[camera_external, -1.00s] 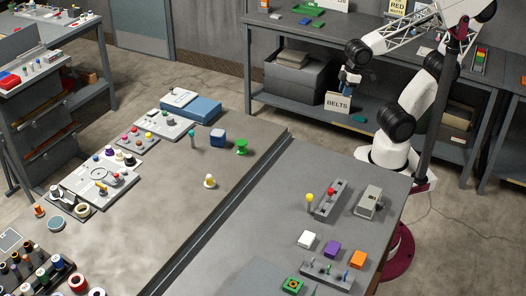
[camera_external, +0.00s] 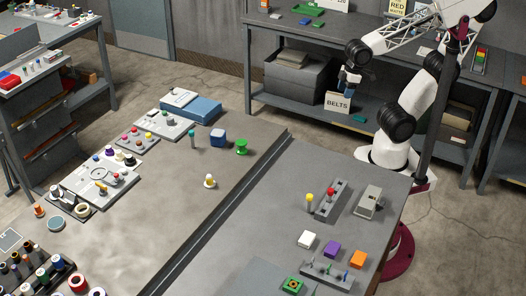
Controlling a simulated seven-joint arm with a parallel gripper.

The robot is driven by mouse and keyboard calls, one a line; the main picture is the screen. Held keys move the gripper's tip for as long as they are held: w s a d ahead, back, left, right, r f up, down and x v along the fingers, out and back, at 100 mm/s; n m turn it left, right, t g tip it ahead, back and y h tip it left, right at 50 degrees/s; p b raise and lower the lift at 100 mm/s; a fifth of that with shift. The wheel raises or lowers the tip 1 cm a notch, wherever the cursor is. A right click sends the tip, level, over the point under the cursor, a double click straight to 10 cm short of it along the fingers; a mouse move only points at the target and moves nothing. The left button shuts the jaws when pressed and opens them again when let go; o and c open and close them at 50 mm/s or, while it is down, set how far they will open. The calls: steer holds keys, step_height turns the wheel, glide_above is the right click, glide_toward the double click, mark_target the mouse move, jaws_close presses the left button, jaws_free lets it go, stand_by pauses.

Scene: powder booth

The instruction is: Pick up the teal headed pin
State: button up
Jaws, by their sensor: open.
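The teal headed pin (camera_external: 192,138) stands upright on the grey bench top, left of a blue block (camera_external: 218,138) and apart from it. Its head is teal, and a slim body shows below. My gripper (camera_external: 347,92) hangs in the air at the upper right, far to the right of the pin, with the back shelf behind it. It is small and dark in this view; it is open and I see nothing held in it.
A green spool (camera_external: 241,147) stands right of the blue block, and a white and yellow piece (camera_external: 210,181) stands in front. A blue box (camera_external: 191,110) lies behind the pin. A dark rail (camera_external: 222,212) divides the bench. A yellow-headed pin (camera_external: 309,200) stands on the right side.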

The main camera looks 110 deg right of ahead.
steer(key=n+t+h, duration=0.3)
steer(key=n+h, duration=0.7)
steer(key=n, duration=0.9)
glide_above(192, 132)
steer(key=s+a, duration=0.1)
steer(key=s, duration=1.5)
step_height(192, 132, down, 6)
steer(key=r, duration=0.1)
steer(key=w+a+f+n+t, duration=0.1)
steer(key=w+f+n, duration=0.1)
steer(key=w, duration=0.2)
steer(key=w+a+f+n, duration=0.1)
steer(key=w+f+n, duration=0.1)
steer(key=w+f, duration=0.1)
steer(key=w+a+f+n+t, duration=0.1)
steer(key=w+f+n, duration=0.1)
steer(key=w, duration=0.4)
steer(key=shift+f+n+t+h, duration=0.3)
steer(key=shift+f, duration=0.2)
steer(key=shift+d, duration=0.1)
steer(key=shift+x, duration=1.3)
